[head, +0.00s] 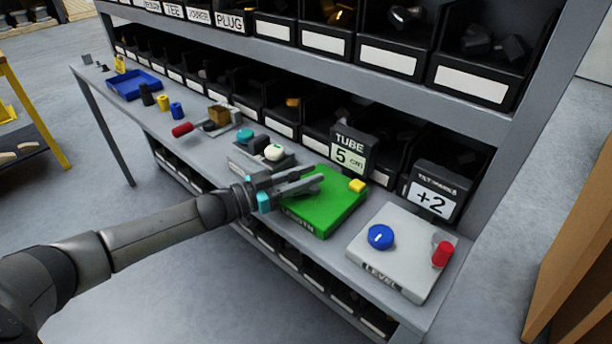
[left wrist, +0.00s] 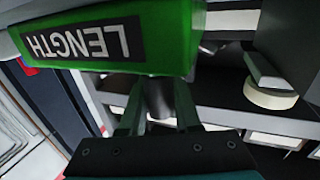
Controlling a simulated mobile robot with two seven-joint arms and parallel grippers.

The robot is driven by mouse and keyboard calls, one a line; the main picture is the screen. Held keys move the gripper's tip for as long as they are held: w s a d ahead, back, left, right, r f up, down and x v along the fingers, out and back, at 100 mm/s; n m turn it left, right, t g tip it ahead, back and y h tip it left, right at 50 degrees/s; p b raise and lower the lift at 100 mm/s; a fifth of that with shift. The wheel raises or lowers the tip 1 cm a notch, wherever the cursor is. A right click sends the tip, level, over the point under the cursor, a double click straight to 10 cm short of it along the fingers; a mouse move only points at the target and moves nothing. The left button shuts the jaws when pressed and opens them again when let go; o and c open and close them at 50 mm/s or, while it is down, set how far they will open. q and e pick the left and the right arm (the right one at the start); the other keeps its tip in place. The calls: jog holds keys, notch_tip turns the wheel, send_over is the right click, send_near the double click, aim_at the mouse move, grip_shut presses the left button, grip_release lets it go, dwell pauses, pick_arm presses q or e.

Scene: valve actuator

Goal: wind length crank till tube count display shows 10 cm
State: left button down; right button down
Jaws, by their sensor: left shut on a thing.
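The green LENGTH box (head: 325,205) stands on the grey bench, with a small yellow block (head: 357,185) at its far right corner. The tube count display (head: 350,155) behind it reads 5 cm. My left gripper (head: 308,182) reaches over the box from the left and is shut on the length crank, which its fingers hide in the head view. In the left wrist view, a dark grey cylinder (left wrist: 160,98) shows between the fingers of my left gripper (left wrist: 158,112), beside the green box (left wrist: 120,40). My right gripper is not in view.
A light grey LEVEL box (head: 400,250) with a blue knob (head: 380,237) and red handle (head: 442,254) stands to the right. Its display (head: 432,198) reads +2. A white-topped device (head: 274,152) sits left of the green box. Shelves of black bins (head: 320,40) rise behind.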

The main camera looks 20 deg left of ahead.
pick_arm(q)
jog(key=shift+r, duration=0.1)
jog(key=c, duration=0.6)
grip_release()
jog(key=p+v, duration=0.2)
jog(key=v, duration=1.3)
jog(key=shift+p, duration=0.3)
